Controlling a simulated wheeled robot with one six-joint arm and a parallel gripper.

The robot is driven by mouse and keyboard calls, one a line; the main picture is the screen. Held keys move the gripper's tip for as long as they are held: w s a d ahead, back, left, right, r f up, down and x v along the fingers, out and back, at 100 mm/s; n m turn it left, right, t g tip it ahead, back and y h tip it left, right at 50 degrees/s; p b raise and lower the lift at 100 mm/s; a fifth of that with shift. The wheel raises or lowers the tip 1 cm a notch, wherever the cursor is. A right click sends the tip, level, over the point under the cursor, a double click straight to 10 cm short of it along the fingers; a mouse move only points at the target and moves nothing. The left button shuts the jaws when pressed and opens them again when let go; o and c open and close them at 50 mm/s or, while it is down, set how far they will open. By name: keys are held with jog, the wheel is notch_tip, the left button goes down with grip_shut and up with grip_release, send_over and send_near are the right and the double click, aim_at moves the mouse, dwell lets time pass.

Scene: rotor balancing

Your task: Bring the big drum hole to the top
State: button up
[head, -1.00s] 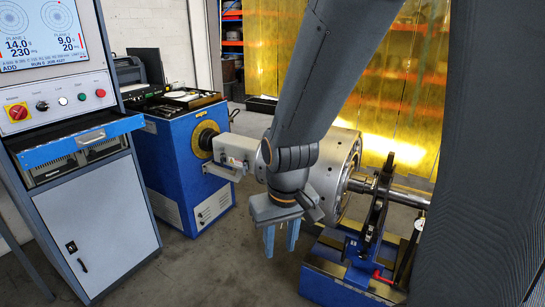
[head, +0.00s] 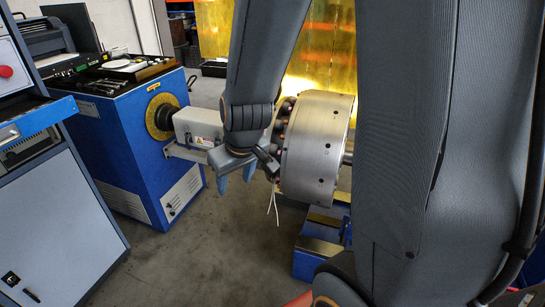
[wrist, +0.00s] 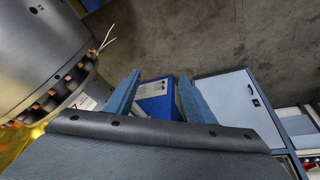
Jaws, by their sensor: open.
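The grey metal drum (head: 318,150) sits on its shaft right of my gripper in the head view. Several small dark holes dot its curved side, and I cannot tell a clearly bigger one among them. The drum also fills the upper left of the wrist view (wrist: 45,40). My gripper (head: 236,178) is open and empty, with its blue fingers pointing down just left of the drum's near end, apart from it. In the wrist view the two fingers (wrist: 159,78) are spread, with nothing between them but the background. My arm hides part of the drum's left end.
A blue drive cabinet (head: 128,150) with a yellow dial ring (head: 160,115) stands to the left. A grey box (head: 197,127) joins it towards the drum. Thin white wires (head: 272,205) hang below the drum's left end. The floor (head: 215,250) is clear in front.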

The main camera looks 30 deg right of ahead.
jog(key=w+d+f+n+t+h+b, duration=0.1)
jog(key=w+d+f+n+t+b, duration=0.2)
jog(key=w+f, duration=0.5)
jog(key=n+t+h+b, duration=0.3)
jog(key=h+b, duration=0.9)
jog(key=b, duration=0.2)
send_near(273, 150)
jog(key=x, duration=0.9)
jog(key=shift+w+d+f, duration=0.15)
jog(key=shift+w+d, duration=0.1)
jog(key=shift+w, duration=0.05)
grip_shut()
